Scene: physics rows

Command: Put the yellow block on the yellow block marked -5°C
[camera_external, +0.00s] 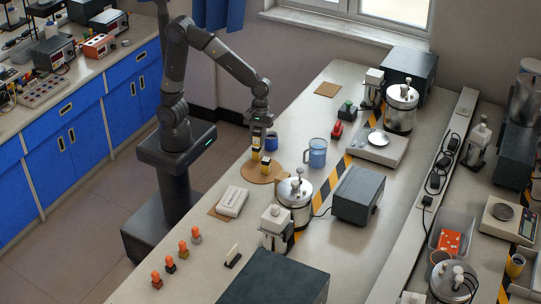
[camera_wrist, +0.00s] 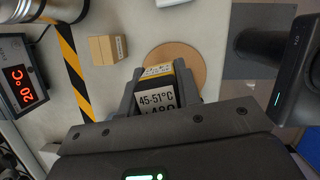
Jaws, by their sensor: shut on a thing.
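My gripper (camera_external: 257,143) points down above the bench and is shut on a yellow block (camera_external: 256,154) with dark parts. In the wrist view my gripper (camera_wrist: 160,101) has its fingers on both sides of the held block (camera_wrist: 157,98), whose label reads "45-51°C". A second yellow block (camera_external: 265,164) with a dark side stands on a round cork mat (camera_external: 252,177), just below and beside the held one. The mat also shows in the wrist view (camera_wrist: 190,59). No -5°C marking is readable. Whether the two blocks touch is unclear.
A dark blue mug (camera_external: 271,141) and a light blue mug (camera_external: 317,153) stand behind. A grey device (camera_external: 358,194) is to the right. A white box (camera_external: 232,201) lies in front.

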